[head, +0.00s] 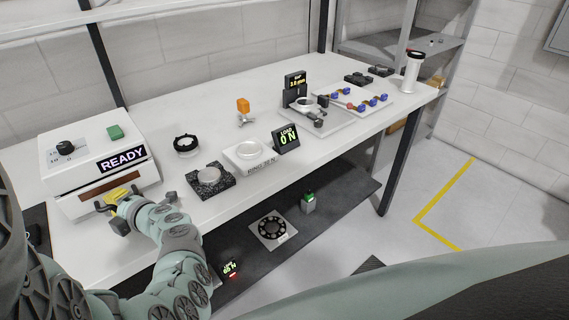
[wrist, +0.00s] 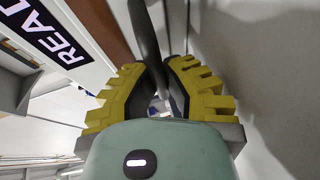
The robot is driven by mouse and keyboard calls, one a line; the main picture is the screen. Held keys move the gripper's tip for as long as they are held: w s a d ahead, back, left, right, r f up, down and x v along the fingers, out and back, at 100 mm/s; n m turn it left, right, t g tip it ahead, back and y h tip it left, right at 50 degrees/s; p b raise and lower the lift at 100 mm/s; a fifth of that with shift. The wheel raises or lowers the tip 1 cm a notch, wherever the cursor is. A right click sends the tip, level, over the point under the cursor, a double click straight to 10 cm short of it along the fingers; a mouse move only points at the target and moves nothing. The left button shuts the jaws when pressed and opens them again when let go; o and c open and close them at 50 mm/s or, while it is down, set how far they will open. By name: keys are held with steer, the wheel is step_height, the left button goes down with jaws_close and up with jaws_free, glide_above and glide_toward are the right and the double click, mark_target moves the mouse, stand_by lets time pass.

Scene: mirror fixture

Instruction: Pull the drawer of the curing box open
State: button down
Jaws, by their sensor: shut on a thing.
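The curing box (head: 80,155) is a white box at the left end of the bench, with a lit READY display, a dark knob and a green button on top. A brown strip (head: 100,190) runs across its front, above the white drawer front. The strip also shows in the wrist view (wrist: 108,30). My gripper (head: 118,196) is at the drawer front in the head view and hides part of it. In the wrist view, my yellow ribbed fingers (wrist: 156,75) are shut on the dark drawer handle (wrist: 146,38). I see no clear gap at the drawer.
A black ring (head: 186,145), a dark speckled block with a round disc (head: 210,181) and a white ring stand (head: 248,154) are on the bench to the right. The bench's front edge passes under my arm. A lower shelf holds a fan-like unit (head: 272,228).

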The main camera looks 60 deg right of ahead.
steer(key=s+a, duration=0.1)
steer(key=s, duration=0.4)
steer(key=s+a+b, duration=0.1)
steer(key=s+a, duration=0.1)
steer(key=s, duration=0.3)
steer(key=s+a, duration=0.1)
steer(key=s, duration=0.4)
steer(key=shift+s+a, duration=0.15)
steer(key=shift+s, duration=0.2)
steer(key=c, duration=1.3)
jaws_free()
steer(key=a+v, duration=0.1)
steer(key=v, duration=0.6)
steer(key=shift+s+d, duration=0.3)
steer(key=shift+d, duration=0.2)
steer(key=shift+w, duration=0.1)
